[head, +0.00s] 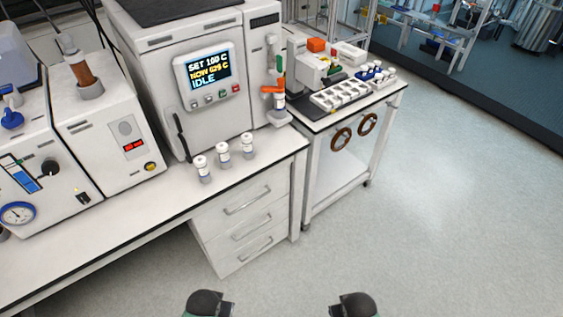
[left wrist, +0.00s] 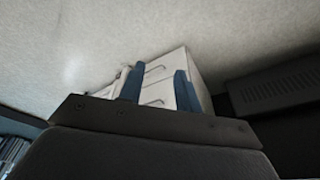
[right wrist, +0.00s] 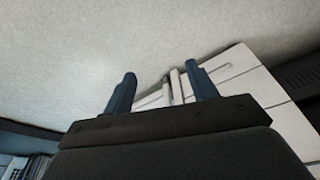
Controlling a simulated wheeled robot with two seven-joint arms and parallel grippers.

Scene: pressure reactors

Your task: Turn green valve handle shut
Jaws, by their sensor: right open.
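The green valve handle (head: 281,62) is small and stands roughly upright on the right side of the white reactor cabinet (head: 160,70). An orange handle (head: 272,89) lies roughly level just below it, above a small white-and-blue vial. My left gripper (left wrist: 158,82) shows in the left wrist view with its blue fingers apart and nothing between them. My right gripper (right wrist: 162,84) shows in the right wrist view, open and empty. Neither gripper's fingers show in the head view, and both are far from the green handle.
Several white-capped vials (head: 222,155) stand on the bench before the reactor, whose screen reads IDLE. Two instrument boxes stand at the left. A white cart (head: 352,170) with a vial rack (head: 340,95) and two brown rings stands right of the bench. The floor (head: 440,220) at right is clear.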

